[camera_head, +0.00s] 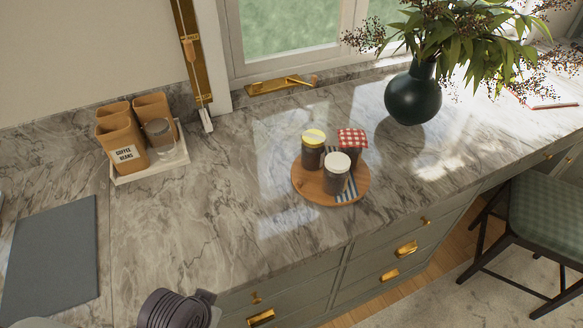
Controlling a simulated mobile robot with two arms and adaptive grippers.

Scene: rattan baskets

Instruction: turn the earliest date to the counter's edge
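A round wooden board (310,192) stands on the marble counter, a little back from its front edge. Three dark-filled glass jars stand on it: a yellow-lidded jar (312,158) at back left, a jar with a red checked cover (352,146) at back right, and a white-lidded jar (337,180) in front, nearest the counter's edge. A blue-striped cloth (349,191) lies on the board, partly hidden by the jars. No dates can be read on the jars.
The marble counter (215,215) is clear around the board. A tray (150,173) with canisters and a glass stands at left, near a dark grey mat (50,262). A dark vase (414,95) with branches stands back right. A chair (545,215) stands before the counter.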

